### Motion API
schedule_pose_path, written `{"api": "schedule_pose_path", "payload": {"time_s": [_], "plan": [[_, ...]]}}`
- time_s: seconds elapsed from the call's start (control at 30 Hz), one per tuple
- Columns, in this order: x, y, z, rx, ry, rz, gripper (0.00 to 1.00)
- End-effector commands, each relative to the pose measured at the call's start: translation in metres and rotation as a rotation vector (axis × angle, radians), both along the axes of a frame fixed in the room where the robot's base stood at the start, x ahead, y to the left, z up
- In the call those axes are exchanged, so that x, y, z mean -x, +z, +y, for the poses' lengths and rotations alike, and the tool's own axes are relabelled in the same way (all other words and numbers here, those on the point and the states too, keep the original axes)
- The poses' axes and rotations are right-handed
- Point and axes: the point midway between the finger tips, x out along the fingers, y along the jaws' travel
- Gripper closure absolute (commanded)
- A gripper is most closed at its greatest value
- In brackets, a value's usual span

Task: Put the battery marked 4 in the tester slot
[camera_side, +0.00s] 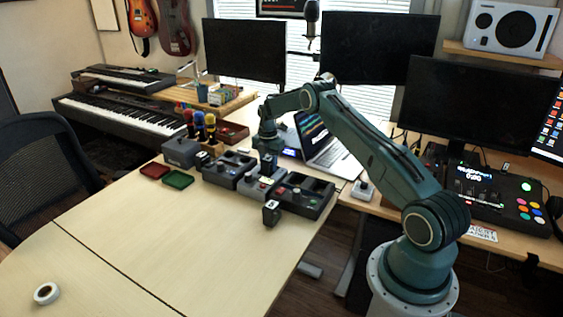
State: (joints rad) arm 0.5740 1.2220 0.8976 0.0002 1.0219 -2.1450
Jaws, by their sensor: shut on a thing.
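My gripper (268,152) points down over the row of grey devices at the back of the pale table. It is shut on a small dark block with some blue (268,167), probably a battery. The block is upright, just above or in the middle grey device (258,188); I cannot tell which. Another dark battery-like block (271,213) stands on the table in front of the row. A further small dark block (203,160) is at the left device. No number is legible, and I cannot tell which device is the tester.
A dark device (303,195) ends the row on the right, near the table edge. Red (154,170) and green (179,179) trays lie left of the row. A white tape roll (46,293) lies front left. A laptop (325,145) stands behind.

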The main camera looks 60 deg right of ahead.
Motion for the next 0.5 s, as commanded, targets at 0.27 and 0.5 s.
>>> {"api": "schedule_pose_path", "payload": {"time_s": [0.27, 0.5], "plan": [[-0.0004, -0.0002, -0.0003, 0.001, 0.0, -0.001, 0.97], [-0.0005, -0.0031, -0.0003, 0.001, 0.0, -0.002, 0.97]]}}
